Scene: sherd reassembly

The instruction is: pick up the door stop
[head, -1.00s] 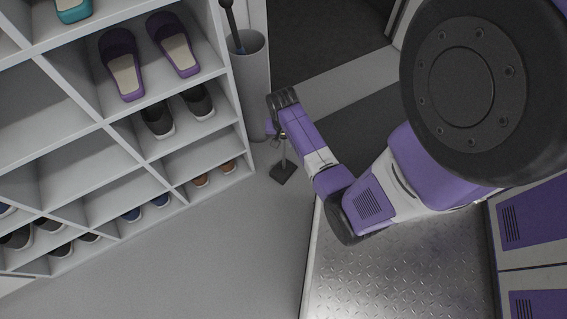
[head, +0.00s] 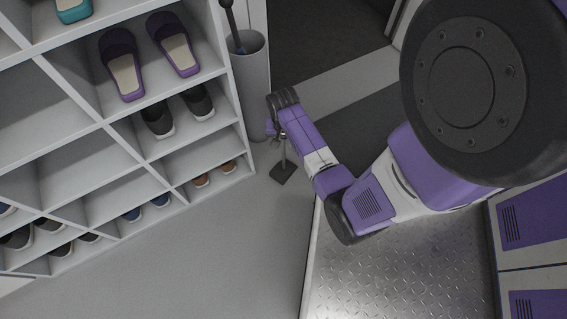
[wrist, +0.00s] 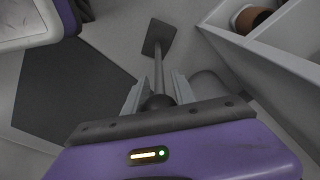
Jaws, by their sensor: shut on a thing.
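The door stop has a dark square foot, a thin upright rod and a dark round knob at its top. In the head view the door stop (head: 282,174) is by the right end of the shoe rack, with its foot at the floor. In the wrist view the door stop (wrist: 159,37) runs away from my gripper (wrist: 158,88), whose two grey fingers are shut on its upper end. My gripper (head: 281,137) is above the foot in the head view, where the arm partly hides the fingers. I cannot tell whether the foot touches the floor.
A white shoe rack (head: 188,162) with several shoes stands on the left. A grey cylindrical bin (head: 252,80) holding a dark-handled thing is close behind my gripper. A metal tread-plate platform (head: 400,270) and purple lockers (head: 530,212) are at right. Open floor (head: 200,260) lies in front.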

